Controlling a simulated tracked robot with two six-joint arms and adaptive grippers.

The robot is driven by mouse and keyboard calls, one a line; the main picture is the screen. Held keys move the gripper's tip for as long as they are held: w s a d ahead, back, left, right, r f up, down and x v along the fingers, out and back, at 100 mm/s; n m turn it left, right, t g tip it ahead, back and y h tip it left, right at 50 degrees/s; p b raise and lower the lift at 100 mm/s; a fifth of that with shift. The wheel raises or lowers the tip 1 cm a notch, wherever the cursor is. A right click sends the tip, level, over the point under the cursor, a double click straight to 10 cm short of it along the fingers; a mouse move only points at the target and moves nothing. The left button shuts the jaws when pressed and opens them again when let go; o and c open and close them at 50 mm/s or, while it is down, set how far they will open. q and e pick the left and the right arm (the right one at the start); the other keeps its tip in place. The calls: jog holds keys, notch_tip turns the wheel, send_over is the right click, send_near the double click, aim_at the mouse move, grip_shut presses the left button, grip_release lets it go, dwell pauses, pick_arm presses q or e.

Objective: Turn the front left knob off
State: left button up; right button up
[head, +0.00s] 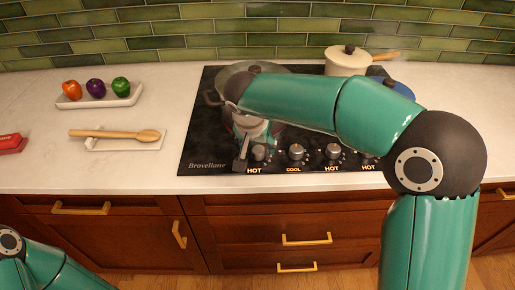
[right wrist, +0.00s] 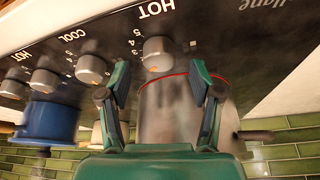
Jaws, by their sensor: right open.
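The front left knob (head: 258,153) is the leftmost on the front of the black cooktop (head: 200,150), with a lit HOT label below it. In the right wrist view the same knob (right wrist: 158,53) shows upside down, between and just beyond my fingertips. My right gripper (right wrist: 158,78) is open, with one finger to each side of the knob and a small gap to it. In the head view the right gripper (head: 254,142) is at the cooktop's front left, partly hidden by its own wrist. My left gripper is out of view.
A pot with a red rim (right wrist: 168,105) stands close behind the knob. Other knobs (head: 296,152) line the front, labelled COOL or HOT. A cream pot (head: 346,60) and a blue pot (head: 400,89) stand at the right. A wooden spoon (head: 112,134) lies left on the counter.

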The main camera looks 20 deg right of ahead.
aim_at(258, 150)
jog(key=shift+x, duration=1.55)
jog(key=c, duration=1.1)
